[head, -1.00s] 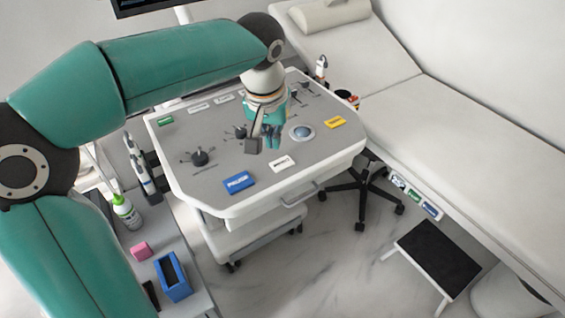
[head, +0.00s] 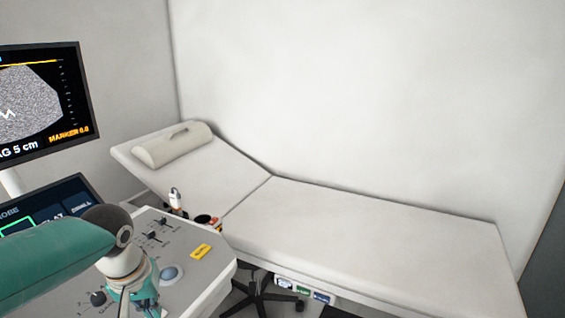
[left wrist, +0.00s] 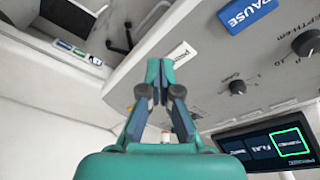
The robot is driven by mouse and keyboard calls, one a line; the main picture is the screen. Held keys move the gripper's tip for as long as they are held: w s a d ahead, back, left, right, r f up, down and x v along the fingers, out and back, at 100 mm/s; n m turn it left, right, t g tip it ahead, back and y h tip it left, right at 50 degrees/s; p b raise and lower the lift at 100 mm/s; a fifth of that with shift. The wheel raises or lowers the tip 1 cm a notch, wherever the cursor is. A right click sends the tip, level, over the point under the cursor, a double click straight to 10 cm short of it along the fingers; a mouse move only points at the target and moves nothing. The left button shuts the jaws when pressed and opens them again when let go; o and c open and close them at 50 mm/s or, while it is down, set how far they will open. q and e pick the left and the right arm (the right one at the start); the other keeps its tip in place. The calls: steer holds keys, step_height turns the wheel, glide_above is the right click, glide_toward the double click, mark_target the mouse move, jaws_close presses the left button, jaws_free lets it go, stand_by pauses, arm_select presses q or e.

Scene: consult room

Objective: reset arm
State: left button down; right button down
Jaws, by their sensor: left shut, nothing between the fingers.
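My left arm comes in from the lower left of the head view, over the grey console panel. My left gripper (head: 140,308) hangs over the panel, to the left of the trackball, and its fingertips are cut off by the bottom edge. In the left wrist view my left gripper (left wrist: 160,68) shows its fingers together with nothing between them. Its tips look apart from the panel, though the exact height is hard to judge. My right gripper is in neither view.
A monitor (head: 45,105) and a smaller screen (head: 60,200) stand at the left. A white couch (head: 350,235) with a pillow (head: 172,146) lies beyond. The blue PAUSE label (left wrist: 246,12) shows in the wrist view.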

arm_select(q)
steer(key=s+d+f+m+g+h+p, duration=0.15)
steer(key=d+f, duration=0.35)
steer(key=f, duration=0.6)
steer(key=s+d+f+m+h, duration=0.15)
steer(key=d+f, duration=0.35)
steer(key=f, duration=0.6)
steer(key=s+d+f+n+h+p, duration=0.1)
steer(key=s+d+f, duration=0.4)
steer(key=s+f, duration=0.7)
steer(key=shift+s+f+n+p, duration=0.35)
steer(key=shift+s+f+n, duration=0.05)
steer(key=shift+s, duration=0.3)
steer(key=shift+g, duration=0.25)
